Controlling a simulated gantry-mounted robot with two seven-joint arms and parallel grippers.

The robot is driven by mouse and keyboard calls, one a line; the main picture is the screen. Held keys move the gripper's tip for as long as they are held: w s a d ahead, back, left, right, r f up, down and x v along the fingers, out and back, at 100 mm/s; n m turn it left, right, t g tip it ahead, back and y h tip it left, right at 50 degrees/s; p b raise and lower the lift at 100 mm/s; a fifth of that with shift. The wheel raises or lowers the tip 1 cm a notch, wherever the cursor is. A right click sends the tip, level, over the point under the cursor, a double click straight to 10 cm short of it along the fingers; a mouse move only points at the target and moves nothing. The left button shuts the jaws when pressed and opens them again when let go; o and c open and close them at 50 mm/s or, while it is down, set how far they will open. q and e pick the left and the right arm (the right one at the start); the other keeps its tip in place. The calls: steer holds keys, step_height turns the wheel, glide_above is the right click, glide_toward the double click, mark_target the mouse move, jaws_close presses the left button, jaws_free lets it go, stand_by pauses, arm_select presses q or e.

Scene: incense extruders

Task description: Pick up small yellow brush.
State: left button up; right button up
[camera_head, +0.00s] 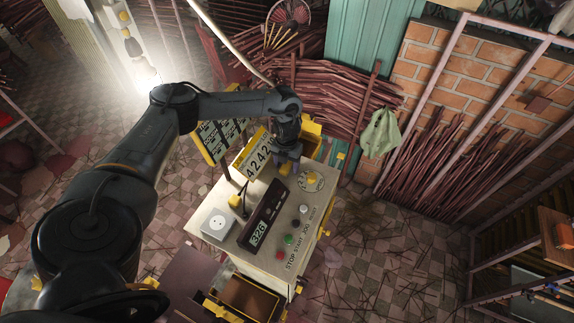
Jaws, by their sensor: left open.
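My left arm reaches in from the left and bends down over the control cabinet (222,186). My left gripper (288,163) points down above the far part of the cabinet top, beside a tilted yellow number sign (254,154). A small yellow piece (284,170) shows right at its fingertips. It is too small to tell whether this is the small yellow brush, or whether the fingers touch it. The jaws are open. My right gripper is not in view.
The cabinet top holds a dark display (259,232), a white socket box (217,222), a yellow-capped knob (235,202), a round dial (311,180) and push buttons (289,239). Bundles of reddish sticks (345,100) lie behind. Tiled floor (375,250) to the right has scattered sticks.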

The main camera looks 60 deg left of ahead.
arm_select(q)
steer(key=shift+c, duration=0.2)
steer(key=c, duration=1)
steer(key=shift+r, duration=0.1)
steer(key=shift+r, duration=0.45)
steer(key=r, duration=0.1)
steer(key=w+d+r+b, duration=0.1)
steer(key=r, duration=0.1)
steer(key=d+r, duration=0.1)
steer(key=shift+w+r+b, duration=0.2)
steer(key=shift+b, duration=0.2)
steer(key=w+d+r+p, duration=0.3)
steer(key=w+d+r, duration=0.1)
steer(key=d, duration=0.4)
steer(key=shift+w+r, duration=0.35)
steer(key=shift+r, duration=0.45)
